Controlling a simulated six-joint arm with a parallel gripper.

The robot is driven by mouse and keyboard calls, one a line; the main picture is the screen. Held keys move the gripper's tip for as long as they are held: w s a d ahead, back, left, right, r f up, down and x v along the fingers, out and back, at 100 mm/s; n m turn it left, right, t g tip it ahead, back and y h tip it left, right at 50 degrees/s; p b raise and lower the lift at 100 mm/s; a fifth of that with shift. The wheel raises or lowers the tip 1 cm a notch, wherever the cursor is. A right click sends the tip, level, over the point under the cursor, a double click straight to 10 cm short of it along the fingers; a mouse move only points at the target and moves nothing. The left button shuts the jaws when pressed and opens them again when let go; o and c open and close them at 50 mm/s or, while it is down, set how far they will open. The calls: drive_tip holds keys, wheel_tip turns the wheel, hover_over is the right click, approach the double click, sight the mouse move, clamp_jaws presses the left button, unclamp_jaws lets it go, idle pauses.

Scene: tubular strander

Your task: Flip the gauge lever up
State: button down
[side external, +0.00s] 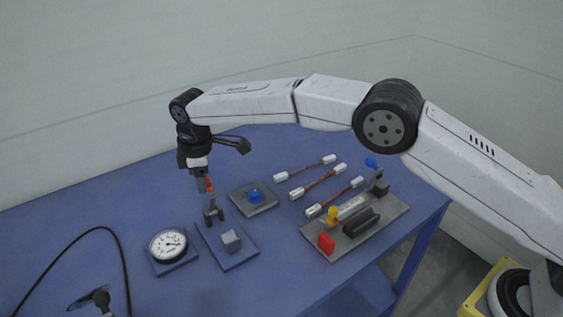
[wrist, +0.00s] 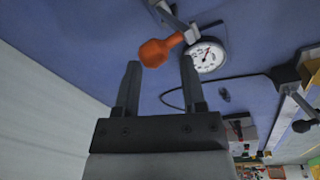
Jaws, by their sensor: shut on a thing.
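The gauge lever has an orange knob (side external: 209,185) on a thin grey arm that rises from a dark bracket (side external: 213,213) in the side view; the lever looks roughly upright there. The bracket stands on a blue plate (side external: 238,261) that also bears a grey block (side external: 231,240). The round white gauge (side external: 168,243) sits just left of the plate. My gripper (side external: 203,184) points down and is shut on the lever's knob. In the wrist view the orange knob (wrist: 155,52) shows at the fingertips, with the gauge (wrist: 206,54) beyond it.
A grey plate with a blue button (side external: 254,195) lies right of the lever. Several white-ended rods (side external: 318,182) and a fixture with a red block (side external: 326,243) lie farther right. A black cable (side external: 118,250) curves at the left. The table's back left is clear.

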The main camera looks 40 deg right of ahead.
drive_tip(key=shift+g, duration=0.4)
drive_tip(key=shift+w+d+f, duration=0.35)
drive_tip(key=shift+w+f, duration=0.2)
drive_tip(key=shift+f, duration=0.25)
drive_tip(key=shift+w+d+f, duration=0.3)
drive_tip(key=shift+w+f, duration=0.25)
drive_tip(key=shift+f, duration=0.25)
drive_tip(key=shift+w, duration=0.15)
drive_tip(key=shift+c, duration=2.1)
unclamp_jaws()
drive_tip(key=shift+h, duration=0.3)
wheel_tip(320, 180, up, 9)
drive_tip(key=a, duration=0.1)
drive_tip(key=shift+s+a+f, duration=0.15)
drive_tip(key=shift+s+f, duration=0.05)
drive_tip(key=shift+s, duration=0.1)
